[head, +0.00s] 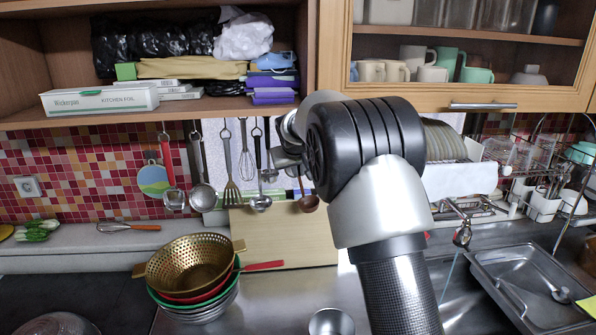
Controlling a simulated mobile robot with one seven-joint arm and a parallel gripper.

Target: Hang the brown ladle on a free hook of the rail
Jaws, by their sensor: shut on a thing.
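The brown ladle (308,203) is upright in front of the tiled wall, bowl down, right of the row of hanging utensils. My gripper (291,166) is shut on its handle, above the bowl. My own arm covers part of the gripper and the area right of it. The top of the ladle is hidden, so I cannot tell whether it touches a hook.
A wooden board (285,240) leans on the wall below the utensils. A gold colander (190,265) sits on stacked bowls at the counter's left. The open shelf (200,115) overhangs the rail. A dish rack and sink (530,285) are at right.

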